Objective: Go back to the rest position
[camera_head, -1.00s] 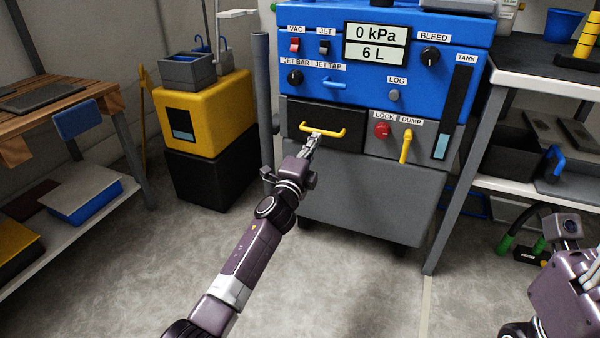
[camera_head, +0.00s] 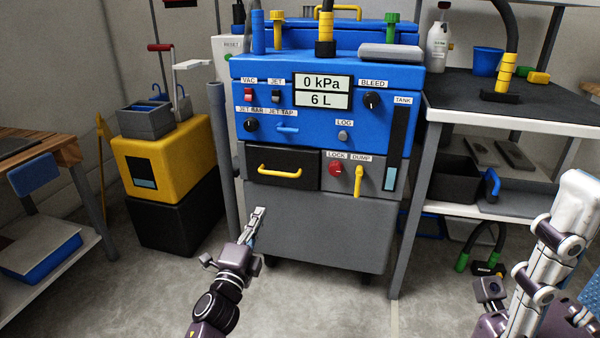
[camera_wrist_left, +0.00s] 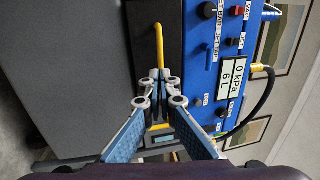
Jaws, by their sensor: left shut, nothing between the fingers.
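My left gripper (camera_head: 260,213) is shut and empty. In the head view it is low in front of the grey lower front of the blue machine (camera_head: 320,125), below the black drawer (camera_head: 300,183) with its yellow handle (camera_head: 280,173). The drawer looks closed. In the left wrist view the closed fingertips (camera_wrist_left: 160,75) overlap the line of the yellow handle (camera_wrist_left: 159,45); the gripper is apart from the handle in the head view.
A yellow and black unit (camera_head: 185,150) stands left of the machine. A shelf with a black top (camera_head: 520,105) stands at the right, and a wooden bench (camera_head: 40,160) at the far left. The concrete floor (camera_head: 120,290) in front is clear.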

